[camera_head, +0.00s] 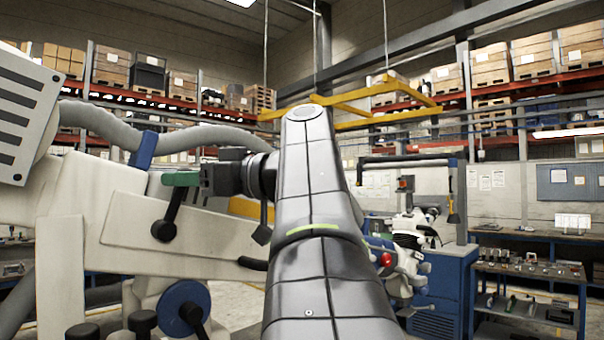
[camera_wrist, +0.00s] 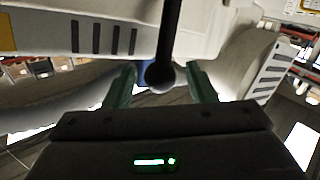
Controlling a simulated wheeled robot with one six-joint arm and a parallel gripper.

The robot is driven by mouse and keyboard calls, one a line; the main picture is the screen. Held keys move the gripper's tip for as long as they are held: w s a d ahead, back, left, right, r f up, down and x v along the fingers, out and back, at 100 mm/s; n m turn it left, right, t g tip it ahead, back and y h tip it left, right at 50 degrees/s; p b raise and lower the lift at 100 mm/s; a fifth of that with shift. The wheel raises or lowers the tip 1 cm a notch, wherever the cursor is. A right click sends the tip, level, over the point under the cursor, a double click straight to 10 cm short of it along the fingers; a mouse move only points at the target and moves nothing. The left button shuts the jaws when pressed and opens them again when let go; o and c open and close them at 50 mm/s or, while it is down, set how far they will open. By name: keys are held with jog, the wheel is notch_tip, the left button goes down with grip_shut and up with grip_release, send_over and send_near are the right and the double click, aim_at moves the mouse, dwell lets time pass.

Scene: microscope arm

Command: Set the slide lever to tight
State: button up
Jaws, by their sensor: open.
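The fingers are open, with a gap on both sides of the knob. No tight marking can be read.
Another black lever (camera_head: 190,315) sits on a blue round hub (camera_head: 184,302) lower down, beside several black knobs. A thick grey hose (camera_head: 110,125) runs above the arm. A blue bench (camera_head: 530,270) with small parts stands at the right. Racks with boxes line the back.

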jog(key=shift+w+a, duration=0.15)
jog(key=shift+a, duration=0.5)
grip_shut()
